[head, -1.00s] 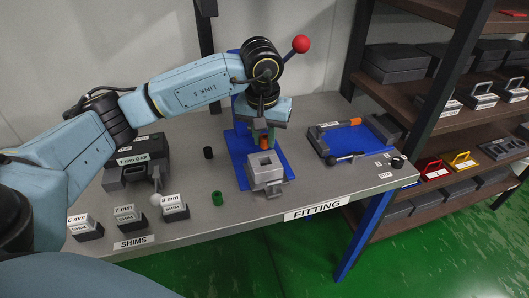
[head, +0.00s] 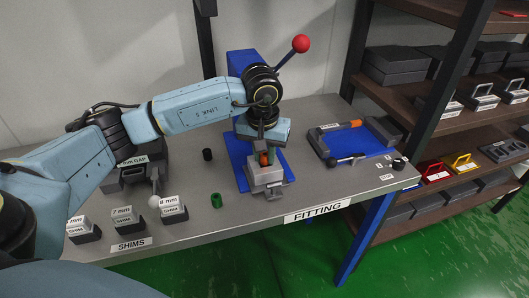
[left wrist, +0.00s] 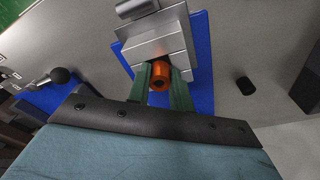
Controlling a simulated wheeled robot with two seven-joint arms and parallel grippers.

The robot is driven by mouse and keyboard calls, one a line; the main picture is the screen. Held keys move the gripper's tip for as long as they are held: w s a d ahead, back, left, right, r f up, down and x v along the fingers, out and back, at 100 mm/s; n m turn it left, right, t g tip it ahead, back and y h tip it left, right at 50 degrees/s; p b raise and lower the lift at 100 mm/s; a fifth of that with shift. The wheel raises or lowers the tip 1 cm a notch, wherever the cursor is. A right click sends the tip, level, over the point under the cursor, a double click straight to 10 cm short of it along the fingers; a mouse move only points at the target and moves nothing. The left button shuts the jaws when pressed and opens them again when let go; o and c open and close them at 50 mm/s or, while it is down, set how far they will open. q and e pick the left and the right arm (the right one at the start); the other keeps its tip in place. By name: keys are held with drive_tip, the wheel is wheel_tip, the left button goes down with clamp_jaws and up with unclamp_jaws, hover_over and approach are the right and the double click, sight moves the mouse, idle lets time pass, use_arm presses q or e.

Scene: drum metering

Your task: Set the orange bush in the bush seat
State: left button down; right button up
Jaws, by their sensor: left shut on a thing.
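The orange bush (left wrist: 160,78) is a short hollow cylinder held between the green fingers of my left gripper (left wrist: 164,84). In the head view the bush (head: 264,159) shows just below the left gripper (head: 266,153), at the back edge of the grey block (head: 266,176) that appears to be the bush seat. The block also shows in the left wrist view (left wrist: 155,43), just beyond the bush. I cannot tell whether the bush touches the block, and the block's opening is hidden by the gripper. My right gripper is not in view.
The block stands on a blue base plate (head: 241,177) under a press with a red-knobbed lever (head: 300,44). A black bush (head: 207,155) and a green bush (head: 216,199) stand to the left. Shim blocks (head: 125,218) line the front left. A blue tray fixture (head: 360,142) lies right.

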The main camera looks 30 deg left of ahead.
sight(265, 153)
use_arm(q)
drive_tip(key=shift+f, duration=0.2)
drive_tip(key=c, duration=1.3)
unclamp_jaws()
drive_tip(key=shift+s, duration=0.1)
drive_tip(key=shift+o, duration=0.2)
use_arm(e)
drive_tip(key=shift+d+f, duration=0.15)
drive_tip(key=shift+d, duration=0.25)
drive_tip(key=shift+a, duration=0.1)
use_arm(q)
drive_tip(key=shift+d+r+p, duration=0.1)
drive_tip(key=shift+r+p, duration=0.2)
drive_tip(key=shift+r, duration=0.05)
wheel_tip(265, 153, up, 5)
drive_tip(key=shift+s+p, duration=0.1)
drive_tip(key=shift+p, duration=0.25)
wheel_tip(265, 153, up, 8)
drive_tip(key=s, duration=0.1)
drive_tip(key=shift+d+f, duration=0.15)
drive_tip(key=shift+f, duration=0.1)
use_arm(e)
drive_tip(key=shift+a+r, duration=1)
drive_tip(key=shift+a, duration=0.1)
